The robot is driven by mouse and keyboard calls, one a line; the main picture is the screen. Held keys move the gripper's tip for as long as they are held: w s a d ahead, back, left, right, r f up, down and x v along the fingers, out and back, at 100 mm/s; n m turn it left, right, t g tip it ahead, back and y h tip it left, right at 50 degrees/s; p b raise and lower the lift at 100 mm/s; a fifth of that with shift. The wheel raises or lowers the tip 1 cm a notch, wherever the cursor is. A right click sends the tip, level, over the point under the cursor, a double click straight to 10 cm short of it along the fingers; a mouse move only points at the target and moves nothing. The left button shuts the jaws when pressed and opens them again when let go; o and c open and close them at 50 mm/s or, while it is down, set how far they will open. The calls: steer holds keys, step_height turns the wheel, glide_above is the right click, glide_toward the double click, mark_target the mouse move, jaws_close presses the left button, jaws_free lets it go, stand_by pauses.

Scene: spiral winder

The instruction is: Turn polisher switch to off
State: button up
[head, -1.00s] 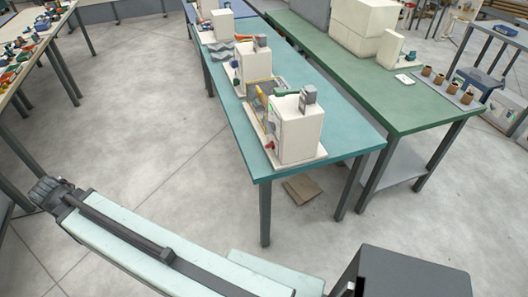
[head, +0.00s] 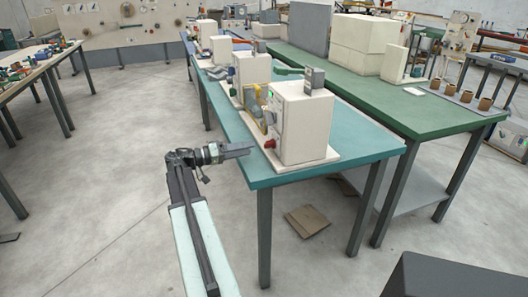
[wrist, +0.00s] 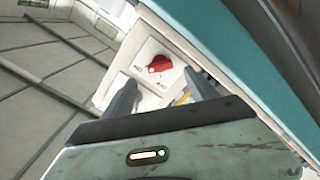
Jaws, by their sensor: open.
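A red rotary switch (head: 270,144) sits low on the front face of the nearest white machine (head: 302,125), at the near end of the teal table. In the wrist view the red switch (wrist: 160,64) is on a white panel (wrist: 150,48) with small marks around it, too blurred to read. My gripper (head: 246,149) points toward the switch from the left at about its height, apart from it. In the wrist view my gripper (wrist: 159,77) has its fingers spread, with the switch seen just beyond and between the tips. Nothing is held.
The teal table (head: 375,147) carries several white machines in a row. Its edge lies close to my gripper. A green table (head: 450,120) stands to the right, with boxes on it. A brown flat piece (head: 307,221) lies on the floor. Floor to the left is open.

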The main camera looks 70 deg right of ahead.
mark_target(265, 145)
steer(key=x, duration=0.7)
steer(key=c, duration=1.2)
steer(key=shift+d, duration=0.2)
steer(key=shift+c, duration=0.8)
steer(key=shift+a, duration=0.1)
